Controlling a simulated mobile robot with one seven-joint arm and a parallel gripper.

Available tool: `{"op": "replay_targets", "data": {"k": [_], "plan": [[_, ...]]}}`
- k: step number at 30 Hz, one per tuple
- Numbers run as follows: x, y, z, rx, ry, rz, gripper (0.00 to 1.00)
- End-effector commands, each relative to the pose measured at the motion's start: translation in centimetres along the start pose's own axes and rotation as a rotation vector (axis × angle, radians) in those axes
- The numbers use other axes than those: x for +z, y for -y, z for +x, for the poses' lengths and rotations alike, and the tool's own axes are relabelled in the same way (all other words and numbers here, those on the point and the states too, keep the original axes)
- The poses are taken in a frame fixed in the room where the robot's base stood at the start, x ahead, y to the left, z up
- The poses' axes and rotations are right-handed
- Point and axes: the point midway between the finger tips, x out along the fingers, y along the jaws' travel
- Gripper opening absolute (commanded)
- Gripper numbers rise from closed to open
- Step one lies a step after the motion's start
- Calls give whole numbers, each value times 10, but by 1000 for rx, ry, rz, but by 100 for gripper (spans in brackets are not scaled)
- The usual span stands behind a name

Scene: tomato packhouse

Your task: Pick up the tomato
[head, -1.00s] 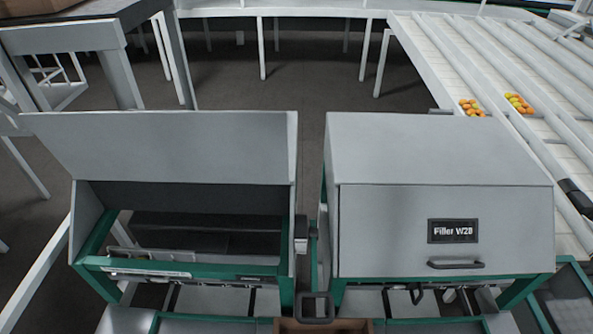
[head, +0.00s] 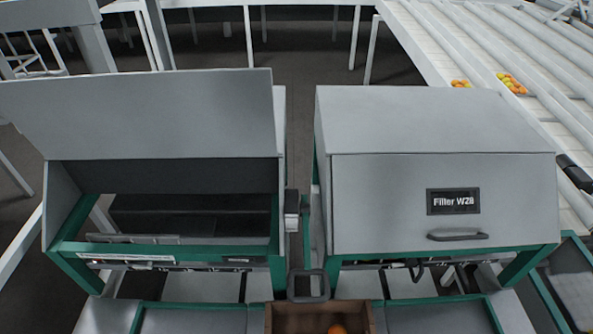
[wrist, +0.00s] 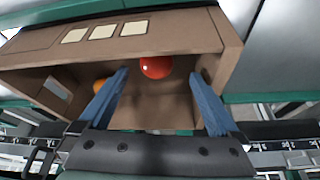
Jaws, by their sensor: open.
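In the wrist view a red tomato (wrist: 156,68) is in a brown cardboard box (wrist: 185,35), close to its far wall. My gripper (wrist: 158,75) has its two blue fingers spread wide, one on each side of the tomato in the picture. They appear to reach into the box with nothing held; whether they are level with the tomato I cannot tell. An orange tomato (wrist: 98,85) is partly hidden behind the left finger. In the head view the box (head: 290,317) shows at the bottom edge with an orange-red tomato (head: 337,329) in it, partly cut off.
Two grey filler machines stand ahead: the left one (head: 140,115) has its lid raised, the right one (head: 440,200) is closed. A dark bracket (head: 308,285) is just behind the box. A white conveyor (head: 450,50) with small tomato trays lies at the back right.

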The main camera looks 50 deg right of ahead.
Motion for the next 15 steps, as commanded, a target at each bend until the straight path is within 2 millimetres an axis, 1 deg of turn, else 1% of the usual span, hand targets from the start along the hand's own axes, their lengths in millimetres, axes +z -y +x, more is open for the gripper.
{"op": "replay_targets", "data": {"k": [1,9,12,15], "plan": [[2,-2,8,2,1,1,98],[2,-5,42,1,0,1,98],[1,-5,48,1,0,0,98],[0,-5,48,1,0,-1,98]]}}
